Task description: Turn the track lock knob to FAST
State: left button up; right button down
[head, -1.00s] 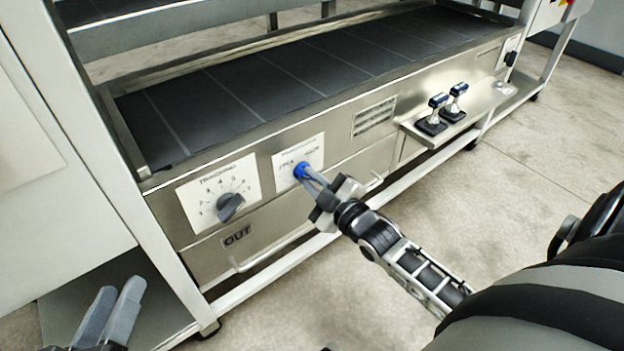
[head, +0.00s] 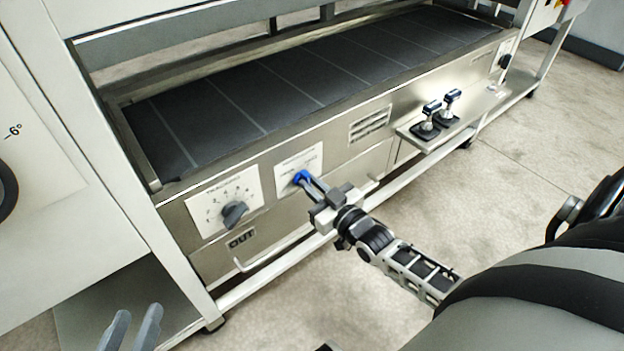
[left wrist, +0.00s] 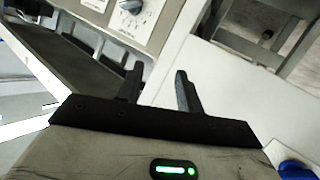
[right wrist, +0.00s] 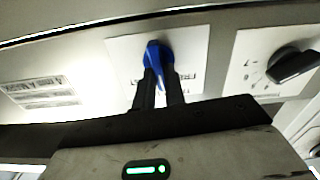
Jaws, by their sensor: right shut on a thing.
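The blue track lock knob (head: 301,178) sits on a white label plate (head: 312,160) on the machine's front panel. My right gripper (head: 308,183) is shut on this knob. In the right wrist view, both fingers (right wrist: 158,88) close around the blue knob (right wrist: 157,58), and its pointed end hangs down between them. The lettering on the plate is partly covered and too blurred to read. My left gripper (head: 132,330) is open and empty at the lower left, away from the panel. Its fingers stand apart in the left wrist view (left wrist: 158,88).
A black tracking dial (head: 234,213) with a numbered scale is left of the blue knob. An OUT label (head: 241,240) and a handle are below. The dark belt (head: 300,75) runs above. The floor in front is clear.

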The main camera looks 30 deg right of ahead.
jog(key=shift+m+p, duration=0.3)
jog(key=shift+m, duration=0.6)
jog(key=m, duration=0.2)
jog(key=shift+d+m+p, duration=0.15)
jog(key=shift+m+p, duration=0.2)
jog(key=shift+m, duration=0.05)
pick_arm(q)
jog(key=shift+w+a+f+g+y, duration=0.15)
jog(key=shift+a+f+g+y, duration=0.2)
jog(key=shift+f, duration=0.2)
pick_arm(e)
jog(key=shift+d+f+m, duration=0.15)
jog(key=shift+m, duration=2.55)
jog(key=c, duration=1.5)
grip_release()
pick_arm(q)
jog(key=shift+f, duration=0.1)
pick_arm(e)
jog(key=shift+o, duration=0.2)
